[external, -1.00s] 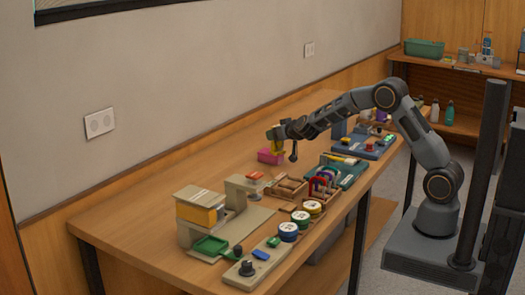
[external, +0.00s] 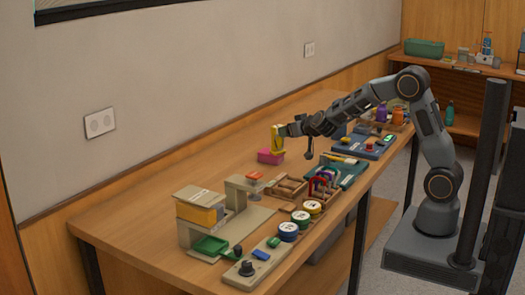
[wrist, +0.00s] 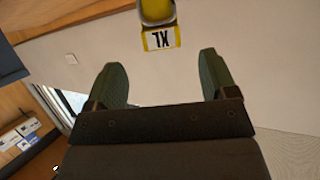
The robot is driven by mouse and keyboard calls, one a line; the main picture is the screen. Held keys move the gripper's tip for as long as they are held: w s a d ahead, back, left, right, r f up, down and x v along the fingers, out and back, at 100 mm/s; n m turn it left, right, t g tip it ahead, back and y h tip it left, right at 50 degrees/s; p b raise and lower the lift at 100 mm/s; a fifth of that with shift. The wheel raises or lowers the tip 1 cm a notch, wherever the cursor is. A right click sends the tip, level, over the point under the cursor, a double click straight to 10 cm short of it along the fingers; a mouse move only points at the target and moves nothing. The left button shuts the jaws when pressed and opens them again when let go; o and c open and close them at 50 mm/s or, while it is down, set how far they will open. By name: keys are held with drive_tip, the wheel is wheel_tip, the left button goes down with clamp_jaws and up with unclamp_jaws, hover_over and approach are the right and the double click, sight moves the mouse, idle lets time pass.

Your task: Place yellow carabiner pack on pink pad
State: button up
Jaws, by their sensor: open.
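The yellow carabiner pack (external: 278,139) stands upright, its lower end appearing to rest on the pink pad (external: 268,158) near the back of the table. In the wrist view the yellow pack (wrist: 160,40) shows at the top, with a white label marked XL, beyond my fingertips. My gripper (external: 288,131) is just right of the pack's upper part. Its two green fingers (wrist: 162,78) are spread apart with nothing between them. The pad is out of the wrist view.
Wooden trays (external: 289,187) with colored carabiners, round tins (external: 288,231) and a beige stand with a yellow block (external: 200,213) occupy the table front. A blue device (external: 371,148) sits farther right. The table left of the pad is clear.

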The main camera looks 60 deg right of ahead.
drive_tip(key=s+a+r+n+g+y, duration=0.1)
drive_tip(key=s+a+r+n+y, duration=0.15)
drive_tip(key=s+a, duration=0.35)
drive_tip(key=s+a+r+n+g+y, duration=0.1)
drive_tip(key=s+a+y, duration=0.25)
drive_tip(key=s, duration=0.45)
drive_tip(key=s+d+f+g, duration=0.1)
drive_tip(key=s+f+g, duration=0.1)
drive_tip(key=s, duration=0.7)
drive_tip(key=s+d+f+g+h, duration=0.1)
drive_tip(key=s+g, duration=0.4)
drive_tip(key=s, duration=0.5)
drive_tip(key=shift+f+n, duration=0.35)
drive_tip(key=shift+n, duration=0.1)
drive_tip(key=shift+s+r, duration=0.1)
drive_tip(key=shift+r+p, duration=0.9)
drive_tip(key=shift+p, duration=0.05)
